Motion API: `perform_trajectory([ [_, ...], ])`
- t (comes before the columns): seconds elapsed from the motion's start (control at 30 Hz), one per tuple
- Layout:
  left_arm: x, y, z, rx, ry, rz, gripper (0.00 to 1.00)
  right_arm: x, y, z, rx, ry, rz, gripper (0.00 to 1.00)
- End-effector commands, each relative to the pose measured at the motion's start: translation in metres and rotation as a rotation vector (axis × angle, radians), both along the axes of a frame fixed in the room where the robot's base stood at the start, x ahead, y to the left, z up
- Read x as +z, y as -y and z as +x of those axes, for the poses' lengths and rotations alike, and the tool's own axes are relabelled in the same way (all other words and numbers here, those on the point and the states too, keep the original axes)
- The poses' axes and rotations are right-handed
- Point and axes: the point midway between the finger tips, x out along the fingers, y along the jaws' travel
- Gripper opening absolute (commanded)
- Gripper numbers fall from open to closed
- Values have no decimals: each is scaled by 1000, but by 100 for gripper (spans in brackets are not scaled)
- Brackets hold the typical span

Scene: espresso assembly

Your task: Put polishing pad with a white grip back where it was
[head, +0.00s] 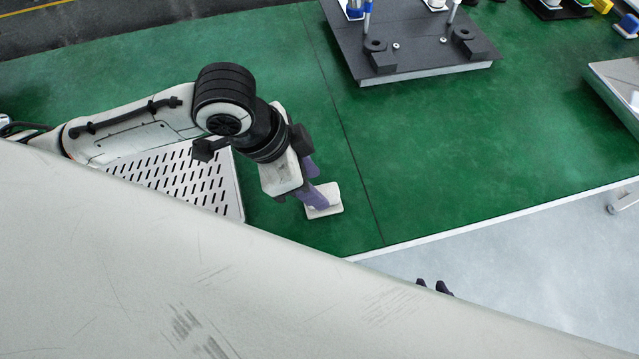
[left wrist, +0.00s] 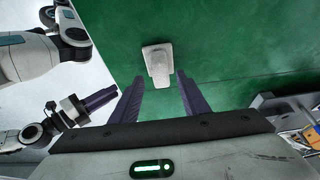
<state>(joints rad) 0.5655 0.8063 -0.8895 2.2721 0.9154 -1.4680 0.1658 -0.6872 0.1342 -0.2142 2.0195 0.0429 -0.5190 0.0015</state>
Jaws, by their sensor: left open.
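The polishing pad with a white grip (head: 331,211) lies on the green bench top, near its front edge. In the left wrist view the pad (left wrist: 157,60) sits just beyond the fingertips, between their lines. My left gripper (head: 316,184) is open right at the pad and partly covers it in the head view. In the left wrist view its two purple fingers (left wrist: 158,80) are apart with nothing between them. My right gripper shows only as two dark fingertips (head: 433,287), apart, beyond the bench's front edge. It also shows from the side in the left wrist view (left wrist: 112,94).
A slotted metal tray (head: 190,180) lies left of the pad, under my left arm. A dark board with fixtures (head: 425,55) stands at the back. A metal-edged tray (head: 620,85) is at the right. The green surface right of the pad is clear.

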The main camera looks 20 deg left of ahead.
Motion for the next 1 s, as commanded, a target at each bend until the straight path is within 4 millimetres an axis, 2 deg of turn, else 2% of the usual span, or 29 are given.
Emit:
perform_trajectory([
  [0.03,16,-5,-1,1,5,2,42,6,0,0,1,1,-2,25],
  [0.2,48,-15,-9,0,4,3,42,12,1,-1,2,-3,-7,25],
  [0.4,71,-24,-15,1,2,2,42,16,0,-1,0,-5,-6,25],
  [0.87,75,-24,-17,1,0,-4,42,15,-2,-2,-2,-7,-2,25],
  [1.0,65,-5,-11,20,12,-79,42,16,-2,0,-3,-2,-2,25],
])
